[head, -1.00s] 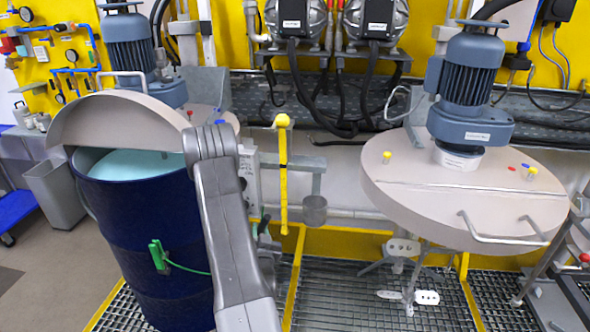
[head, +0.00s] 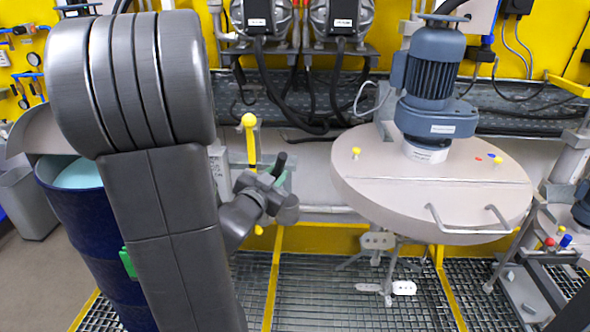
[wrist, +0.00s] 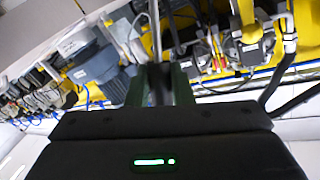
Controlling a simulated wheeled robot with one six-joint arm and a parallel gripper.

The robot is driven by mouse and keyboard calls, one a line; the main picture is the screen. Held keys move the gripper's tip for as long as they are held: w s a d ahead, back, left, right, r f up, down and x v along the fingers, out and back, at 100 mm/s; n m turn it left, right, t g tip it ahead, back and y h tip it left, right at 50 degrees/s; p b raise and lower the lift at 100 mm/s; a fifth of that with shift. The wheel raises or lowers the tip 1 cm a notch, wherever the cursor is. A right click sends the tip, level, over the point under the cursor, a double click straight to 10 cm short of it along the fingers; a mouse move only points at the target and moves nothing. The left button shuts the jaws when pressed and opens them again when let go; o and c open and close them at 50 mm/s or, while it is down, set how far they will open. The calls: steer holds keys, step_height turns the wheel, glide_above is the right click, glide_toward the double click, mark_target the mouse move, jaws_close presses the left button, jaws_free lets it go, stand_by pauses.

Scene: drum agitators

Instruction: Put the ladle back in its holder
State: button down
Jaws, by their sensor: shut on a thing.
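My gripper (head: 281,179) shows small in the head view, partly behind my own arm, beside the yellow upright bar. In the wrist view its two dark green fingers (wrist: 158,82) are closed on a thin grey rod, which I take to be the ladle's handle (wrist: 156,40). The rod runs up out of the top of that view. The ladle's bowl is not clearly visible in either view. The holder cannot be made out now; the grey bracket area by the yellow bar is largely covered by my arm and wrist.
A blue drum (head: 80,215) stands at left, partly behind my arm. A wide round lid (head: 400,195) with a blue motor (head: 438,95) is at right. The yellow bar (head: 251,150) stands close to my gripper. Metal grating (head: 330,300) covers the floor.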

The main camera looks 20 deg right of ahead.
steer(key=s+d+r+m+g+h, duration=0.1)
steer(key=s+d+r+h, duration=0.15)
steer(key=s+r, duration=0.3)
steer(key=w+d+f+b, duration=0.1)
steer(key=w+d+f, duration=0.15)
steer(key=w, duration=0.35)
steer(key=w+d+f+b, duration=0.1)
steer(key=w+d, duration=0.3)
steer(key=w, duration=0.3)
step_height(320, 180, down, 7)
steer(key=b, duration=0.6)
steer(key=shift+w+d+y, duration=0.15)
steer(key=shift+d+y, duration=0.05)
steer(key=shift+y, duration=0.25)
steer(key=shift+f+b, duration=0.25)
steer(key=shift+b, duration=0.05)
steer(key=shift+f+b, duration=1)
steer(key=shift+f, duration=0.1)
